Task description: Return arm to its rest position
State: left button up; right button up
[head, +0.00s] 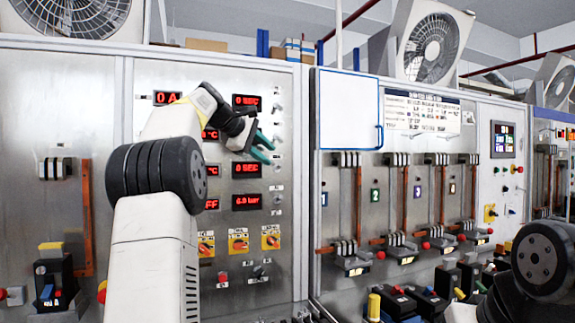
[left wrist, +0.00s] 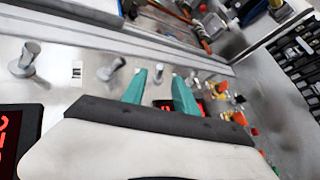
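My left arm rises from the bottom left of the head view and stands raised in front of the test panel (head: 225,75). My left gripper (head: 268,148) is in front of the panel's red displays and knobs. Its two teal fingers are apart with nothing between them. In the left wrist view the fingers (left wrist: 160,80) also show a gap, with the panel behind. Whether they touch the panel cannot be told. My right arm shows only as a dark joint at the lower right of the head view; its gripper is out of view.
Red displays (head: 246,202) and yellow rotary switches (head: 238,241) are close around the left arm. To the right are breaker bays with copper bars (head: 405,200) and a white board (head: 350,110). Dark breakers (head: 425,298) stand at the bottom. Large fans (head: 432,48) are above.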

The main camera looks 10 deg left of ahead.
pick_arm(q)
jog(key=s+d+f+m+g+y, duration=0.1)
jog(key=s+d+f+m, duration=0.2)
jog(key=s+f, duration=0.7)
jog(key=s+d+f+m+g+y, duration=0.1)
jog(key=s+d+f+m, duration=0.3)
jog(key=s+f, duration=0.7)
jog(key=s+d+f+m+g+y, duration=0.1)
jog(key=s+d+f+m, duration=0.3)
jog(key=s, duration=1.3)
notch_tip(320, 180, down, 6)
jog(key=m+g, duration=0.1)
jog(key=m, duration=0.2)
jog(key=shift+s+d+f, duration=0.15)
jog(key=shift+s+d, duration=0.05)
